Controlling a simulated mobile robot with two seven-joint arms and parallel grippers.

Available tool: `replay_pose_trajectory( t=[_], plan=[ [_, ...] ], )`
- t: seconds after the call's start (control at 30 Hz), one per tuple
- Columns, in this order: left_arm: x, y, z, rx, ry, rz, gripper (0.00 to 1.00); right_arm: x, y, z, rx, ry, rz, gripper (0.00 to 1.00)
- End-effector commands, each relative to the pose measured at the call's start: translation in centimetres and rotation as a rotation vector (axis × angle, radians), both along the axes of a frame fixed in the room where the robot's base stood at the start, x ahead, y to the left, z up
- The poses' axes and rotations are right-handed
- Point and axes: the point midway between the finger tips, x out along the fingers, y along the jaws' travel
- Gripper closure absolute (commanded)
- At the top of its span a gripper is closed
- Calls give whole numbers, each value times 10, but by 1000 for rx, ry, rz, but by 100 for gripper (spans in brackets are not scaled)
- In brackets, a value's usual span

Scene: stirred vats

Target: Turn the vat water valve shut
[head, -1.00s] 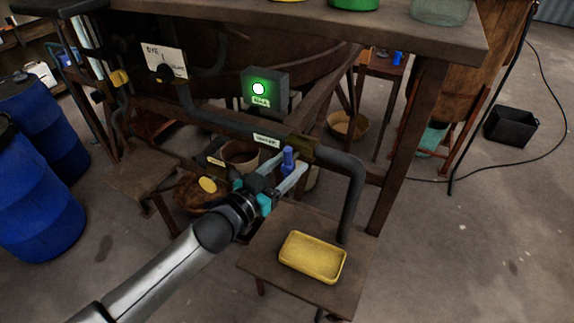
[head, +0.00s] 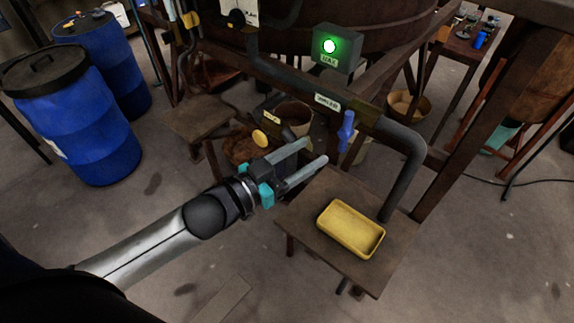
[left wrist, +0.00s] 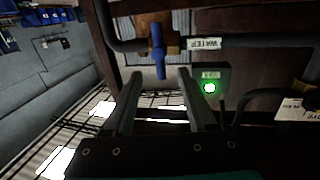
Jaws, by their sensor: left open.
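The vat water valve has a blue lever (head: 346,131), which also shows in the left wrist view (left wrist: 157,50). It hangs down, crosswise to the grey pipe (head: 408,150), by a brass body and a WATER label (head: 327,102). My left gripper (head: 316,154) is open and empty, just left of the lever in the head view and apart from it. In the left wrist view its two fingers (left wrist: 159,74) point at the lever, whose lower end lines up with the gap between them. My right gripper is not in view.
A green-lit box (head: 336,47) sits above the pipe. A yellow tray (head: 351,229) stands on a low wooden stand (head: 308,212) below the valve. Blue drums (head: 75,125) stand at left. A wooden post rises right of the pipe. Open floor lies in front.

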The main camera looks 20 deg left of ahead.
Motion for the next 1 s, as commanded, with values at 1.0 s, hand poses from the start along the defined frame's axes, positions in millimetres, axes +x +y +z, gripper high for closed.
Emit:
replay_pose_trajectory(
  t=[1.0],
  plan=[
    [-37, 21, 1, 1, 0, 0, 43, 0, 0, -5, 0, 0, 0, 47]
  ],
)
